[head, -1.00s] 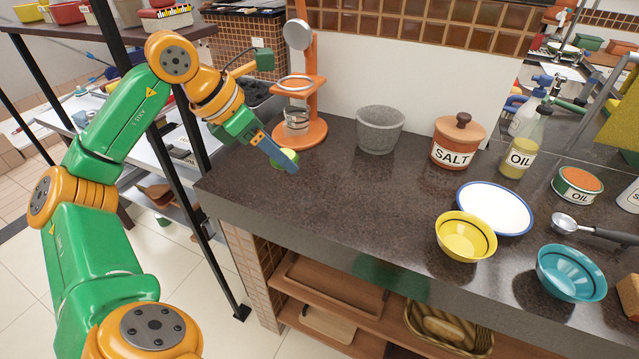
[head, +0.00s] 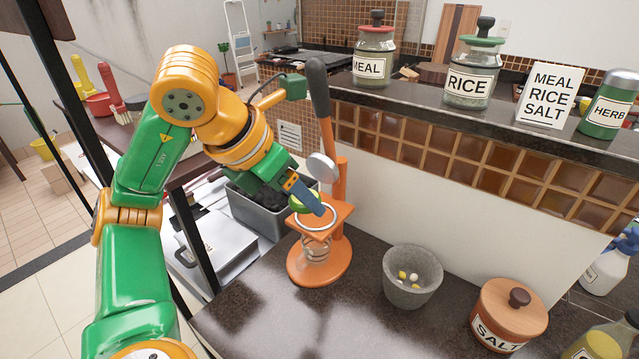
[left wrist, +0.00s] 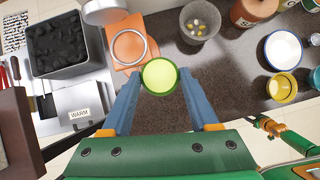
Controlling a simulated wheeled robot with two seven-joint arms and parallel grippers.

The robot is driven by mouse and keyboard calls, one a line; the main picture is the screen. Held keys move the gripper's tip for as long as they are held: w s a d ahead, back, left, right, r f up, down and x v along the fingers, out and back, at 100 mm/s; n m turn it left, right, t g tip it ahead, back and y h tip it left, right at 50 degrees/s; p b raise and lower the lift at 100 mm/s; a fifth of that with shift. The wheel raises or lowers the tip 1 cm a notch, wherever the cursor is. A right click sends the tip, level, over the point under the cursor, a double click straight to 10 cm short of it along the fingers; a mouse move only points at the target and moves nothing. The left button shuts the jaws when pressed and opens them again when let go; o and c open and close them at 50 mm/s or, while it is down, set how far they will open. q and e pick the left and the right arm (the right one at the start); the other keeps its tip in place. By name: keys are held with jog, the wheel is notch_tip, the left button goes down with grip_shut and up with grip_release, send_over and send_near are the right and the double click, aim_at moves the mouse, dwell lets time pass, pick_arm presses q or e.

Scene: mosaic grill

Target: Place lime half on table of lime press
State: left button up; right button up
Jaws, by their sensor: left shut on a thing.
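My left gripper (head: 316,203) is shut on the lime half (head: 303,201), a green-rimmed piece. The left wrist view shows its pale round face (left wrist: 159,75) between the two blue fingers. The orange lime press (head: 318,273) stands on the counter, its dark-handled lever raised. Its table is an orange plate with a pale ring (head: 312,225). In the head view, the gripper and lime overlap the back of this plate. In the left wrist view, the lime is beside the ring (left wrist: 129,48), to the lower right, overlapping the plate's corner. The gap in height is unclear.
A grey mortar (head: 412,277) with small pieces inside stands right of the press, and a salt jar (head: 508,315) beyond it. A raised shelf (head: 460,122) with jars runs behind. A grey coal bin (head: 258,212) is left of the press. The counter's front is clear.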

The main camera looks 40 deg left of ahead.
pick_arm(q)
jog(key=shift+w+a+f+b, duration=0.95)
jog(key=shift+w+f, duration=0.15)
jog(key=shift+f, duration=0.05)
jog(key=w+a+f, duration=0.1)
jog(key=w+f, duration=0.1)
jog(key=w+a+f, duration=0.4)
jog(key=w, duration=0.1)
jog(key=shift+f+p, duration=0.2)
jog(key=shift+p, duration=0.2)
notch_tip(320, 180, down, 3)
jog(key=shift+w+a+f+b, duration=0.1)
jog(key=shift+w+f+b, duration=0.1)
jog(key=shift+b, duration=0.2)
jog(key=shift+s+f, duration=0.15)
jog(key=shift+f, duration=0.05)
pick_arm(e)
jog(key=shift+s+d+f, duration=0.2)
jog(key=shift+s+f, duration=0.2)
jog(key=shift+f, duration=0.15)
jog(key=shift+s+d+f, duration=0.15)
jog(key=shift+s+f, duration=0.25)
jog(key=shift+f, duration=0.1)
